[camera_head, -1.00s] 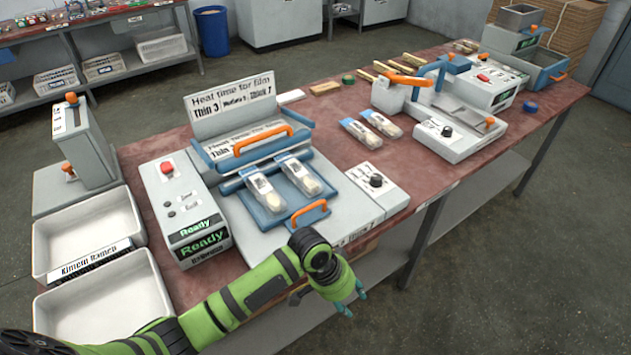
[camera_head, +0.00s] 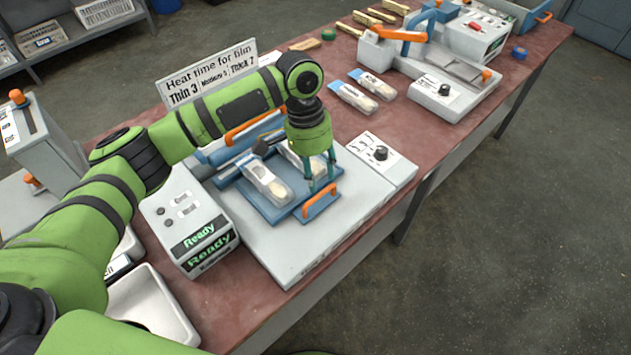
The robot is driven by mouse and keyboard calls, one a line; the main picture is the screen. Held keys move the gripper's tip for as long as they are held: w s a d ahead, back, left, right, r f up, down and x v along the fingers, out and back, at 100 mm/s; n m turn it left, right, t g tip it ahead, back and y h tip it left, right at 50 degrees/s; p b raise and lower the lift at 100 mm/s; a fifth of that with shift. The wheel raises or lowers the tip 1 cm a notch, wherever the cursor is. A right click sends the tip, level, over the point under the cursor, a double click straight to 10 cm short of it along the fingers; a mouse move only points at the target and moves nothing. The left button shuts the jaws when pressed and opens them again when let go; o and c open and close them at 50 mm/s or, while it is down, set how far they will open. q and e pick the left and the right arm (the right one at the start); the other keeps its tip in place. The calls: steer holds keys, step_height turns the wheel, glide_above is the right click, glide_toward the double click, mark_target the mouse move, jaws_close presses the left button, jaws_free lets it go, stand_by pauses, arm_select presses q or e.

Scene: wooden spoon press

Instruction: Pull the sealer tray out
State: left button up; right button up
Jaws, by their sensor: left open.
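The sealer tray (camera_head: 277,211) is blue and sits at the front of the white sealer (camera_head: 290,255). Its orange handle (camera_head: 320,201) is on the near edge. Two clear packs lie on it; the left pack (camera_head: 266,184) shows well, and the other is partly behind my gripper. My left gripper (camera_head: 320,187) points down with its fingers open, right at the handle. I cannot tell whether the fingers touch the handle. My arm hides part of the sealer's lid and its orange lid handle. My right gripper is not in view.
A control box (camera_head: 188,222) reading "Ready" stands left of the tray. A dial panel (camera_head: 382,158) is on the right. Two more packs (camera_head: 355,97) and a second machine (camera_head: 432,75) stand farther back. The floor beyond the table's front edge is clear.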

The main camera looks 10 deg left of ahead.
mark_target(321, 196)
arm_select(q)
steer(key=f, duration=0.5)
steer(key=shift+s+d+p, duration=0.25)
steer(key=shift+d+p, duration=0.15)
jaws_close()
